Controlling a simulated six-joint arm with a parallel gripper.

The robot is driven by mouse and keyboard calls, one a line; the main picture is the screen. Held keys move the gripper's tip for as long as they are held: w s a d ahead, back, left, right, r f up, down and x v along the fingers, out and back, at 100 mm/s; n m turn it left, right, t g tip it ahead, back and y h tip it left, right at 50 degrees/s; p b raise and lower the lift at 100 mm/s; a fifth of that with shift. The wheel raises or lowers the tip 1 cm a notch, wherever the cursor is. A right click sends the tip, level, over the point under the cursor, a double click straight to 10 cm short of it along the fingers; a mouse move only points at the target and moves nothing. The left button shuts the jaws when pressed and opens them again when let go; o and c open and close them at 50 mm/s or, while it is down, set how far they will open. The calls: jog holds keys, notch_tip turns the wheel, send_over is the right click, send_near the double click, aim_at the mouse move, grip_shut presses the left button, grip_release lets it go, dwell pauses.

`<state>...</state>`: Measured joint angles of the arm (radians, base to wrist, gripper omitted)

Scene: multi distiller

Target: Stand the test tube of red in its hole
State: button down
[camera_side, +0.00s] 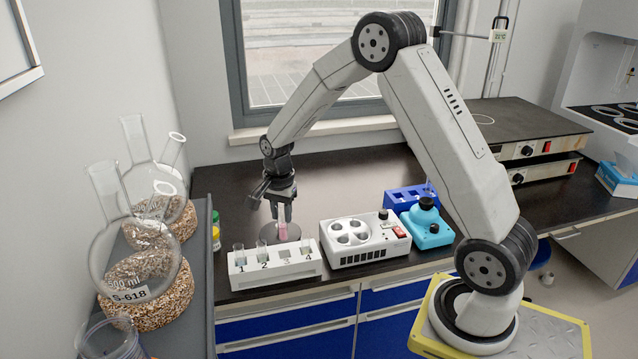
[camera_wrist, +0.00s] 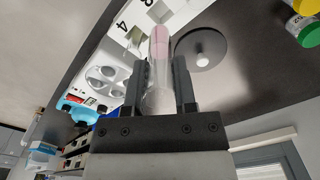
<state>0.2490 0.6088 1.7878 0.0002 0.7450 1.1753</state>
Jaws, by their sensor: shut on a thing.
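My gripper (camera_side: 281,212) points down behind the white rack in the side view and is shut on a clear test tube with pinkish-red liquid (camera_side: 283,231). In the wrist view the tube (camera_wrist: 160,45) lies between the two fingers (camera_wrist: 162,85), its liquid at the far end. The tube looks close to upright in the side view; its lower end appears near the back edge of the rack. The rack (camera_side: 254,282) has numbered places 1 to 4. Clear tubes show at places 1, 2 and 4; place 3 shows no tube.
A round dark disc (camera_wrist: 190,42) with a pale knob lies behind the rack. A white device with round wells (camera_side: 365,249) stands right of the rack, then a turquoise device (camera_side: 427,232) and a blue rack (camera_side: 399,196). Glass flasks (camera_side: 135,255) stand on the left shelf.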

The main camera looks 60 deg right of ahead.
jog(key=r, duration=0.6)
jog(key=shift+s+d+r, duration=0.1)
jog(key=shift+s+d, duration=0.05)
jog(key=shift+d, duration=0.15)
jog(key=s+d+m, duration=0.4)
jog(key=s+d, duration=0.6)
jog(key=d, duration=0.1)
jog(key=shift+s+f, duration=0.15)
jog(key=shift+f, duration=1.2)
jog(key=shift+s+f, duration=0.15)
jog(key=shift+f, duration=1.15)
jog(key=shift+f, duration=0.15)
jog(key=shift+f, duration=2)
jog(key=shift+f, duration=0.7)
jog(key=shift+f, duration=0.4)
jog(key=shift+f, duration=0.3)
